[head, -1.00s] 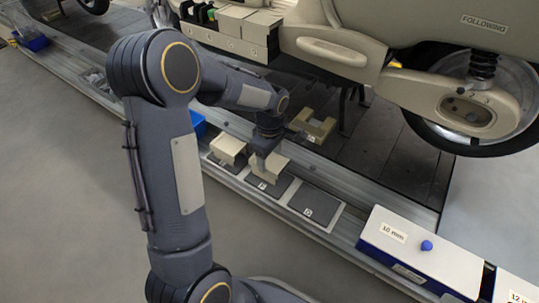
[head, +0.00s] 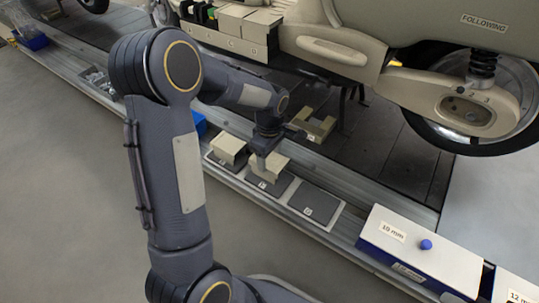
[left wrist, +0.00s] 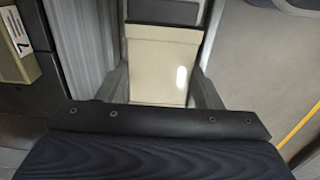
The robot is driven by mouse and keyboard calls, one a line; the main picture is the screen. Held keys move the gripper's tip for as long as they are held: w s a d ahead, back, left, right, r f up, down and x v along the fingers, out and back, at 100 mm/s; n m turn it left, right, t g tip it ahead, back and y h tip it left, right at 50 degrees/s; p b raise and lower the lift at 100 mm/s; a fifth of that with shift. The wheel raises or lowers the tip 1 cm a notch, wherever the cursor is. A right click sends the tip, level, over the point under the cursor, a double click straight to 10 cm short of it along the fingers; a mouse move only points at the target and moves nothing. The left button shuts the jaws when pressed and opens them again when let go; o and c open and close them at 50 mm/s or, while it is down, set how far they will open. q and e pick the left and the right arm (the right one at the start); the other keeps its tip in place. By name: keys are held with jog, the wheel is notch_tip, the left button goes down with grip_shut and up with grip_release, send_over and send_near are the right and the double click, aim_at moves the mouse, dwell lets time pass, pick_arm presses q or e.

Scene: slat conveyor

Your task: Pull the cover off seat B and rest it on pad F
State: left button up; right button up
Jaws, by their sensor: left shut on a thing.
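My left gripper (head: 264,160) is shut on a cream block-shaped cover (head: 277,162) at the middle pad (head: 268,186) of a three-pad tray. The cover also shows between the fingers in the left wrist view (left wrist: 160,65). It sits over the rear part of that pad; I cannot tell if it touches. The seat row (head: 228,42) under the scooter has cream covers on its right seats, while black and green parts show bare at its left. Its letters and the pad letters are too small to read surely. My right gripper is not in view.
Another cream cover (head: 229,148) is on the left pad. The right pad (head: 315,203) is bare. A tan U-shaped block (head: 314,128) lies on the slats behind the tray. A white-topped box marked 10 mm (head: 420,250) stands to the right.

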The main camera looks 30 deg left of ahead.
pick_arm(q)
jog(key=shift+f, duration=0.15)
jog(key=shift+f+b, duration=0.55)
jog(key=shift+f, duration=0.2)
jog(key=shift+f, duration=0.5)
dwell(1.4)
jog(key=o, duration=1.2)
